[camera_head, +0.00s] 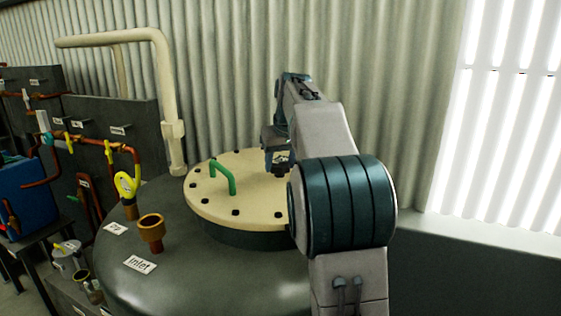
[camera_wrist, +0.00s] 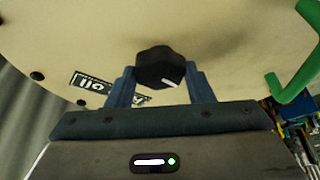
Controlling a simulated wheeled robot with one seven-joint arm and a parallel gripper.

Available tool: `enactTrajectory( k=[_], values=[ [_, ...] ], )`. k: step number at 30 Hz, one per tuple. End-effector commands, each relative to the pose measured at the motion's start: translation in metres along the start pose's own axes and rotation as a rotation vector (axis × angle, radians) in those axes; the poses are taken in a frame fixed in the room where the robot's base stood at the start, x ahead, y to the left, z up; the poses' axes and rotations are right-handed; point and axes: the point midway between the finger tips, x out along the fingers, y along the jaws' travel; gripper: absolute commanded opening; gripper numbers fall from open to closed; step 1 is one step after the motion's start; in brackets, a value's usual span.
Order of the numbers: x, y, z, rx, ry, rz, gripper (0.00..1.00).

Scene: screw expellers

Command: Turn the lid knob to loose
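The lid knob (camera_wrist: 160,68) is black with a white pointer line and sits on the cream lid (camera_wrist: 220,40). In the wrist view the pointer line faces the lower right. My gripper (camera_wrist: 160,75) has one blue-grey finger on each side of the knob, and both seem to touch it. A label (camera_wrist: 92,84) lies on the lid to the left of the knob, partly hidden by a finger; its text is upside down. In the head view my gripper (camera_head: 279,160) is low over the right part of the lid (camera_head: 250,190), and the knob is hard to make out.
A green handle (camera_head: 222,177) rises from the lid on the left; it also shows at the right of the wrist view (camera_wrist: 296,75). Bolts ring the lid. A brass inlet funnel (camera_head: 151,229) and a yellow-handled valve (camera_head: 127,186) stand on the tank. A cream pipe (camera_head: 165,80) rises behind.

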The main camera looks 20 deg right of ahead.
Motion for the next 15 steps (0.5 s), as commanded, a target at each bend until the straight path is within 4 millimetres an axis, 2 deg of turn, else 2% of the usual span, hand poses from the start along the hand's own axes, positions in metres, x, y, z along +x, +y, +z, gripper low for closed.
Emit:
enactTrajectory(
  k=[8, 15],
  values=[
    [-0.0015, 0.0005, -0.0005, -0.036, 0.0, -0.015, 0.25],
    [-0.0032, 0.0026, -0.0012, -0.16, 0.001, -0.067, 0.25]
  ],
)
